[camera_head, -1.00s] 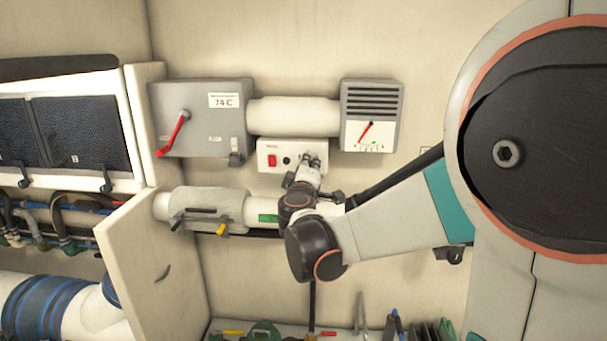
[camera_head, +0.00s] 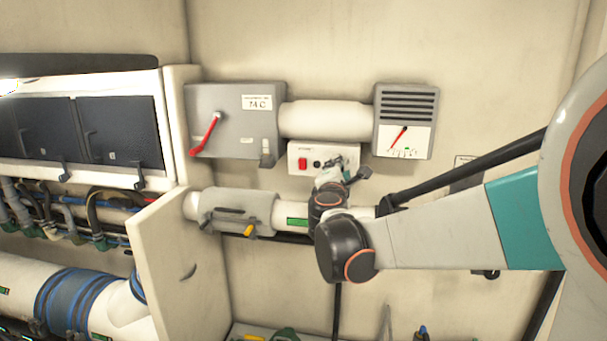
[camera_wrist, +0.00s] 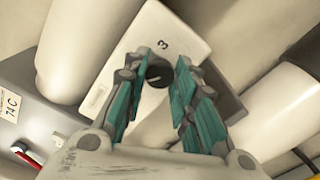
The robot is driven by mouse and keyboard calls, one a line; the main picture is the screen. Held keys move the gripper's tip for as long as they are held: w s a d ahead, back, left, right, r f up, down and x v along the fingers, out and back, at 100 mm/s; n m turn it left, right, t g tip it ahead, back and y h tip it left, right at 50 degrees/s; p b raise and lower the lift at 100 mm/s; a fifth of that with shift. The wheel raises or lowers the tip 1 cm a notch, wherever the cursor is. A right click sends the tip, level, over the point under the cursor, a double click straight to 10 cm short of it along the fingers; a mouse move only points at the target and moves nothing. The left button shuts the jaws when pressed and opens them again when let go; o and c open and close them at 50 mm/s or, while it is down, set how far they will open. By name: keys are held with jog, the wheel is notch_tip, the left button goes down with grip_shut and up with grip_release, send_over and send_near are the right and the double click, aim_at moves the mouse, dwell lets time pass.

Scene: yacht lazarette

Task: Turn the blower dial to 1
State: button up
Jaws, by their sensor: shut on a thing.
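The blower dial (camera_wrist: 157,76) is a small round black knob with a pale line, on the white control box (camera_head: 297,168). In the wrist view the box (camera_wrist: 178,30) appears tilted, with a "3" printed beyond the dial. My gripper (camera_wrist: 160,70) has its teal-padded fingers on both sides of the dial, shut on it. In the head view my gripper (camera_head: 338,164) is at the right half of the box and hides the dial. The other dial numbers cannot be read.
The box also has a red switch (camera_head: 302,163) and a black round part (camera_head: 317,163). A vented gauge unit (camera_head: 407,105) is above right, a grey box with a red lever (camera_head: 207,133) above left. A white pipe (camera_head: 367,219) runs below.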

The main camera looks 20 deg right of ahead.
jog(key=shift+n, duration=0.6)
jog(key=o, duration=1.1)
jog(key=shift+a, duration=0.1)
jog(key=v, duration=1.2)
